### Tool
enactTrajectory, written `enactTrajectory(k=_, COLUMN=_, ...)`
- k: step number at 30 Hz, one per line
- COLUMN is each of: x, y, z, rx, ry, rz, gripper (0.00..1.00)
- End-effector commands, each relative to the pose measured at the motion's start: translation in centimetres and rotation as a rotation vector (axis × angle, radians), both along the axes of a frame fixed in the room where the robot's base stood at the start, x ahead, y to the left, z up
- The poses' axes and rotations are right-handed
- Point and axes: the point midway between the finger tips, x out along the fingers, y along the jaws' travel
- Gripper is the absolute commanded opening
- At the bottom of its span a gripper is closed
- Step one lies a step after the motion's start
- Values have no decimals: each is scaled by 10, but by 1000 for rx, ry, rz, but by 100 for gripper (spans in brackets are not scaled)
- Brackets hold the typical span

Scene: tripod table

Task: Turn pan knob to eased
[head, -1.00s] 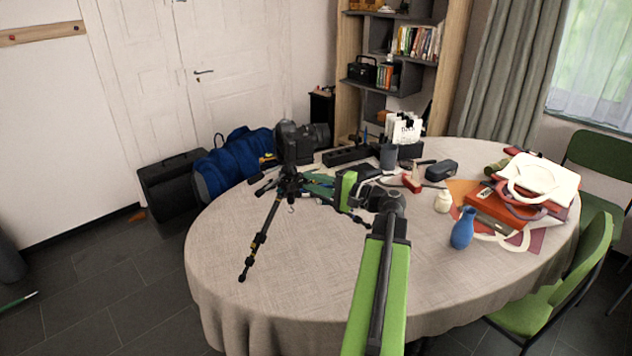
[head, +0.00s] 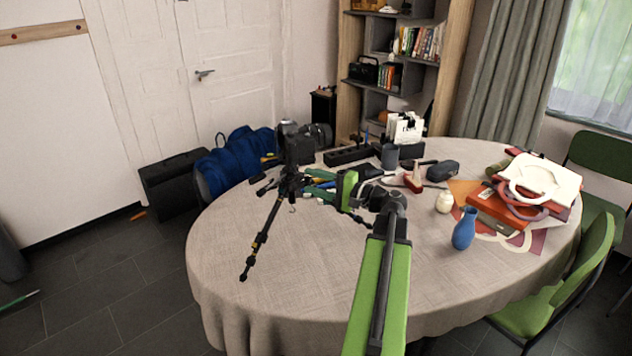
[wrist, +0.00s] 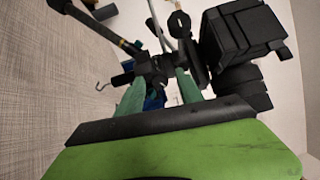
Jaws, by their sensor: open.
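The black tripod (head: 262,232) stands on the round table with a dark camera (head: 295,143) on top. My gripper (head: 312,183), with its green fingers, is at the right of the tripod head, below the camera. In the wrist view the open fingers of my gripper (wrist: 160,76) point at the dark tripod head (wrist: 152,68), and a black knob-like part lies at their tips. I cannot tell whether they touch it or whether it is the pan knob. The camera (wrist: 240,40) is at upper right there. The knob's setting cannot be read.
The table (head: 230,250) is bare at front left. A blue vase (head: 464,229), a small cream jar (head: 444,202) and a stack of books and papers (head: 510,205) are on the right.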

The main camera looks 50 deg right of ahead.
Motion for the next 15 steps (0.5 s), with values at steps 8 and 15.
enactTrajectory(k=8, x=-47, y=-14, z=0, rx=0, ry=0, rz=-5, gripper=43)
enactTrajectory(k=15, x=-113, y=-33, z=0, rx=0, ry=0, rz=-4, gripper=43)
